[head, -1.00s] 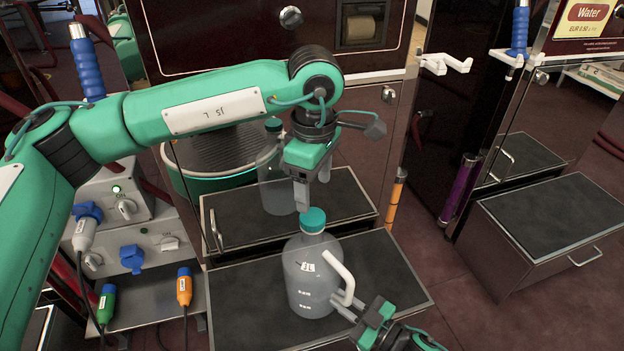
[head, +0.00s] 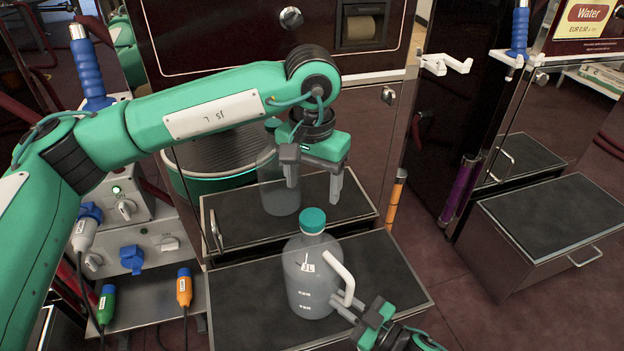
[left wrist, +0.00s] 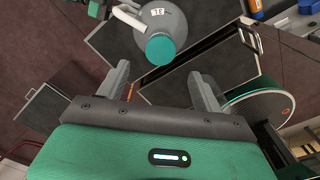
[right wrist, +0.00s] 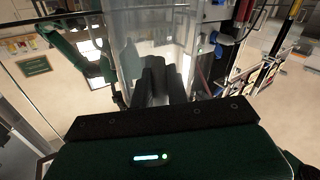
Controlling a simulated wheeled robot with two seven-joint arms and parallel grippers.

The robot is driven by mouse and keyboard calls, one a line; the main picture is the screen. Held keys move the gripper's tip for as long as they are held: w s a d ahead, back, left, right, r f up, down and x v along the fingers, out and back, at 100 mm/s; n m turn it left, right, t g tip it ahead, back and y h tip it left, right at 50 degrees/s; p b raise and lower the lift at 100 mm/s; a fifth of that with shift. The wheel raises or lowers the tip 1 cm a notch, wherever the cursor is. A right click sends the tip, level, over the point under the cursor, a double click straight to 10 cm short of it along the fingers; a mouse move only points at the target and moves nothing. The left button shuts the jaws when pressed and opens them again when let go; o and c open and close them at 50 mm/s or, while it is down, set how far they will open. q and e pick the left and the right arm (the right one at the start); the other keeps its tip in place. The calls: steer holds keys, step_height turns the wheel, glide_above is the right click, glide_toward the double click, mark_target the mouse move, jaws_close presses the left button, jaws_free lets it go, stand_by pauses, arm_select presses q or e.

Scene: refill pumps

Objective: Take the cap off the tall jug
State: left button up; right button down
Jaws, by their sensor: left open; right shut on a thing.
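A translucent jug (head: 312,280) with a white handle (head: 343,277) and a teal cap (head: 312,220) stands upright on the front dark-topped step. The cap sits on its neck. My left gripper (head: 315,191) is open and empty, pointing down above the cap and apart from it. In the left wrist view the cap (left wrist: 161,49) shows beyond the gap between the fingers (left wrist: 160,75). My right gripper (head: 352,309) is shut on the jug's handle from the lower right. The right wrist view shows its fingers (right wrist: 158,82) close together against the clear jug wall.
A second clear container (head: 279,190) stands behind on the upper step, partly hidden by my left gripper. A round teal-rimmed basin (head: 215,165) is at the back left. The right part of the front step (head: 395,290) is clear.

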mark_target(312, 217)
arm_select(q)
steer(key=m, duration=0.4)
steer(key=shift+f, duration=0.1)
steer(key=shift+m, duration=0.3)
steer(key=shift+w+f, duration=0.1)
steer(key=shift+f, duration=3.85)
